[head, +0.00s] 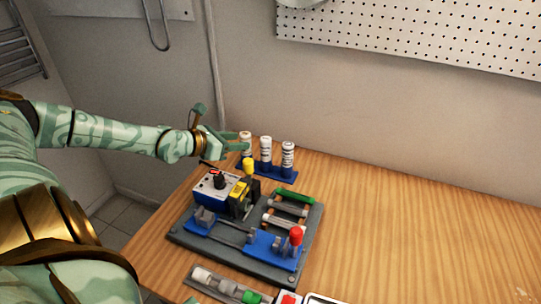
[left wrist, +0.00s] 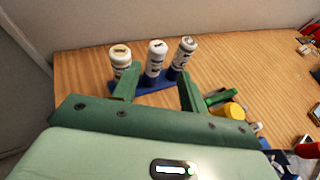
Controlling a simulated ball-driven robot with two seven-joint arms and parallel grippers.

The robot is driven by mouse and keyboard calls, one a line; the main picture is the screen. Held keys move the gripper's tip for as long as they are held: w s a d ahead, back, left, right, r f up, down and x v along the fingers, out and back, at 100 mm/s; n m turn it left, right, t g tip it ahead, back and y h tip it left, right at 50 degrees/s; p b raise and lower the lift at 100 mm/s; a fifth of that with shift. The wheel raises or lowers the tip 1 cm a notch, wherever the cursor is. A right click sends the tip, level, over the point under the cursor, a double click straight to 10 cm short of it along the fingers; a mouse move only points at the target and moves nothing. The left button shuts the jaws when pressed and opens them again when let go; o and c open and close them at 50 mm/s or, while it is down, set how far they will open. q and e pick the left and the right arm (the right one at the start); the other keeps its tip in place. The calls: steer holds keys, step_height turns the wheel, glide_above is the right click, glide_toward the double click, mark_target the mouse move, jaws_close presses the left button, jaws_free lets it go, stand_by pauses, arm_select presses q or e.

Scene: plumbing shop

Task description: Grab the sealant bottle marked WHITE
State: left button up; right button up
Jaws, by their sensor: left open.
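Three white sealant bottles stand upright in a row in a blue rack (head: 279,174) at the back of the bench. They are the left bottle (head: 245,138), the middle bottle (head: 266,152) and the right bottle (head: 288,158). Their labels are too small to read, so I cannot tell which is marked WHITE. In the left wrist view, the left bottle (left wrist: 121,57) has a cream top, the middle bottle (left wrist: 155,58) a pale one and the right bottle (left wrist: 183,57) a greyer one. My left gripper (head: 229,143) is open and empty beside the left bottle; one finger hides its lower part in the wrist view.
A grey fixture board (head: 190,238) in front of the rack carries a boxy device (head: 217,188), coloured tubes and a red-topped part (head: 296,236). A tray of fittings (head: 228,287) lies at the front edge. The wooden bench (head: 420,235) is clear to the right.

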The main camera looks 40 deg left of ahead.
mark_target(263, 140)
arm_select(q)
steer(key=b+x, duration=0.1)
steer(key=x, duration=0.5)
steer(key=shift+s+a+f, duration=0.1)
steer(key=shift+w+f+b, duration=0.1)
steer(key=shift+w+b, duration=0.2)
steer(key=shift+w, duration=0.1)
steer(key=b+x, duration=0.3)
steer(key=x, duration=0.2)
steer(key=shift+w+f, duration=0.1)
steer(key=shift+w, duration=0.1)
steer(key=shift+s, duration=0.1)
arm_select(e)
step_height(263, 140, down, 6)
steer(key=s, duration=0.1)
steer(key=shift+s+a+g, duration=0.2)
steer(key=shift+s+g, duration=0.05)
steer(key=shift+g, duration=0.05)
arm_select(q)
steer(key=c, duration=0.8)
